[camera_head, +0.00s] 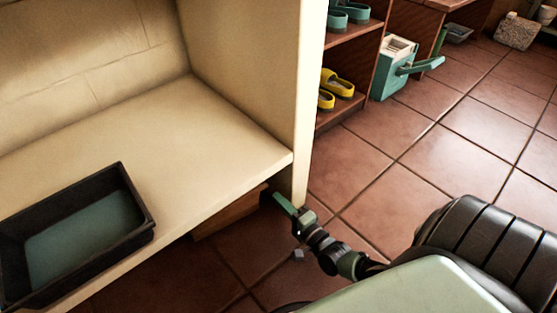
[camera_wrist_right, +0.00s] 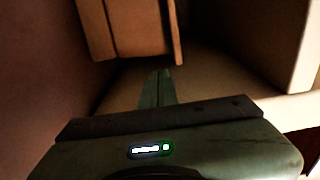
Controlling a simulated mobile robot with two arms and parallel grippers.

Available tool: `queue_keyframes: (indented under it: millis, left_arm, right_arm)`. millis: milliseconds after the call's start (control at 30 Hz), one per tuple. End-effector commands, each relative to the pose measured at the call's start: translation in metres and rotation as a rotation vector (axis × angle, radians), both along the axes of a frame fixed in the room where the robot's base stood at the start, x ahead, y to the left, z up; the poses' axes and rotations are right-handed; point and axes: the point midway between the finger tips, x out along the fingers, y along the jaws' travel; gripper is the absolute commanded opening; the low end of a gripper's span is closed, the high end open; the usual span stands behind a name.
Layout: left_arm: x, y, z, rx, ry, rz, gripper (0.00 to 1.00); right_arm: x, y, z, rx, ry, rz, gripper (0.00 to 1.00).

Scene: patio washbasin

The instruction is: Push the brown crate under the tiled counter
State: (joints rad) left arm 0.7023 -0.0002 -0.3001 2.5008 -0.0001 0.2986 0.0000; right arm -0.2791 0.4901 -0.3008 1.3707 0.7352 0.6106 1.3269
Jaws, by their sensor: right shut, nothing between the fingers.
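The brown crate (camera_head: 228,214) shows as a small strip under the front edge of the cream counter (camera_head: 215,130); the counter hides most of it. It also shows in the right wrist view (camera_wrist_right: 135,28), at the top, ahead of the fingers. My right gripper (camera_head: 277,202) is shut and empty, low beside the counter's right end panel, just right of the crate. In the right wrist view its fingertips (camera_wrist_right: 161,73) point at the crate's near edge; whether they touch it I cannot tell. My left gripper is not in view.
A black basin (camera_head: 140,190) stands on the counter at the left. The counter's end panel (camera_head: 302,100) rises beside my right gripper. A wooden shelf (camera_head: 352,55) with yellow clogs (camera_head: 338,82) and a teal box (camera_head: 386,84) stand beyond. The tiled floor (camera_head: 455,160) at right is clear.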

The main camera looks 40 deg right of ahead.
Motion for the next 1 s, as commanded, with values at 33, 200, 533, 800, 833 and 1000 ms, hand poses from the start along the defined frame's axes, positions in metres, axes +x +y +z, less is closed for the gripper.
queue_keyframes:
  millis: [33,200,533,800,833,1000]
  left_arm:
    - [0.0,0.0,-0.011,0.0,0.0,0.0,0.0]
    - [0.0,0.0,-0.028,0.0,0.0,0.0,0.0]
    - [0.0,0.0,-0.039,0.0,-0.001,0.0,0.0]
    - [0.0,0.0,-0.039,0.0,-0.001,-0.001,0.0]
    - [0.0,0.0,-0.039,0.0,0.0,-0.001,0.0]
    - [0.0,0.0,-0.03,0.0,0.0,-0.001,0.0]
  right_arm:
    - [0.012,0.0,-0.004,0.001,-0.006,-0.001,0.0]
    - [0.042,0.001,-0.003,-0.001,-0.006,0.0,0.0]
    - [0.07,0.002,0.0,-0.002,-0.002,0.0,0.0]
    - [0.07,0.003,0.001,-0.003,-0.002,0.0,0.0]
    - [0.07,0.003,0.001,-0.003,-0.002,0.0,0.0]
    - [0.073,0.019,0.003,0.001,-0.002,0.001,0.0]
